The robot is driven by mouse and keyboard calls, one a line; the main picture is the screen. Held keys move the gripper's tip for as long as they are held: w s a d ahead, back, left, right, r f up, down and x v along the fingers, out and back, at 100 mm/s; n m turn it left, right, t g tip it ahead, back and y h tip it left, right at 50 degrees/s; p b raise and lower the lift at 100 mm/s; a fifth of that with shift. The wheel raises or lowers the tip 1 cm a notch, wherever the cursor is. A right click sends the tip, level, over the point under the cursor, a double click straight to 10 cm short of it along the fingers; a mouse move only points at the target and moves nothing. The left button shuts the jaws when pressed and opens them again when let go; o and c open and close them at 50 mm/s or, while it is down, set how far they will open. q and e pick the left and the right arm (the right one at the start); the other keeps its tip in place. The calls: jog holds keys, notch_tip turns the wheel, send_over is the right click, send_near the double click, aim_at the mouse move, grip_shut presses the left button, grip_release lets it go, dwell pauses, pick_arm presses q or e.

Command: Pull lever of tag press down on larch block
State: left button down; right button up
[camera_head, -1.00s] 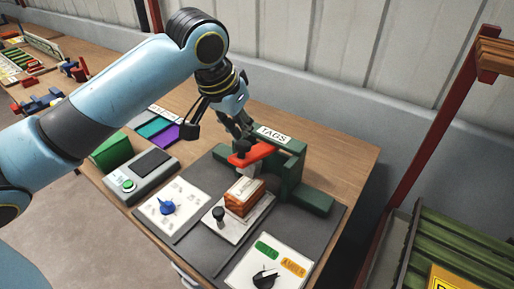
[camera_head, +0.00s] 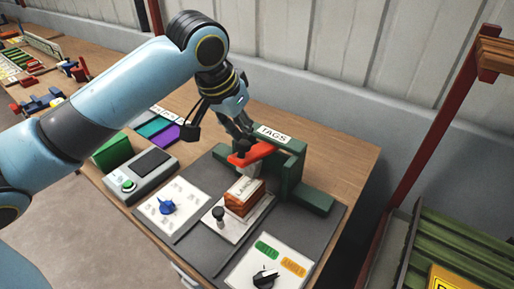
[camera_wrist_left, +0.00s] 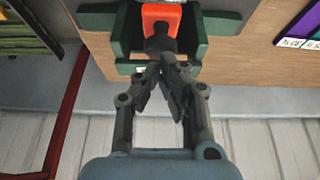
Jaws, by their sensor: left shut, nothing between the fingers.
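The tag press (camera_head: 290,172) is a dark green frame with a white "TAGS" label, on a grey mat. Its red-orange lever (camera_head: 252,153) points toward the front left, with a dark knob (camera_head: 243,146) at its end. The larch block (camera_head: 241,202), brown wood with a pale top, sits on a white plate just under and in front of the lever. My left gripper (camera_head: 242,131) is shut, its fingertips at the lever's knob. In the left wrist view the closed fingertips (camera_wrist_left: 166,60) meet by the knob; touching cannot be told for sure. My right gripper is not in view.
A dial panel with a blue knob (camera_head: 167,207) and a grey box with a green button (camera_head: 128,185) stand left. A panel with a black knob and green and amber labels (camera_head: 266,250) lies in front. A red-framed rack (camera_head: 416,166) stands right.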

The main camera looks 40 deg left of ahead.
aim_at(243, 142)
pick_arm(q)
jog(key=shift+f+b, duration=0.95)
jog(key=shift+f, duration=1.9)
notch_tip(243, 142, up, 3)
jog(key=p, duration=0.3)
jog(key=shift+f, duration=0.2)
jog(key=shift+r, duration=3.35)
jog(key=shift+f, duration=0.1)
